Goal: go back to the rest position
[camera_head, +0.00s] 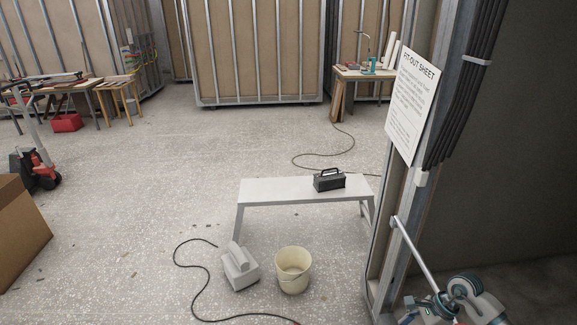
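My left gripper is not in view. At the bottom right corner is a grey and teal jointed mechanism (458,292), cut off by the picture's lower edge; it looks like part of my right arm. Its fingers cannot be made out clearly. A pale rod (414,252) slants from the metal post down to it; I cannot tell whether it is gripped or only passes beside it.
A white bench (275,190) bears a black toolbox (329,180). Before it are a cream bucket (292,272), a white block-like item (240,268) and a black cable (207,268). A post with a sign (410,105) stands close right; a cardboard box (18,235) left. Mid-floor is mostly clear.

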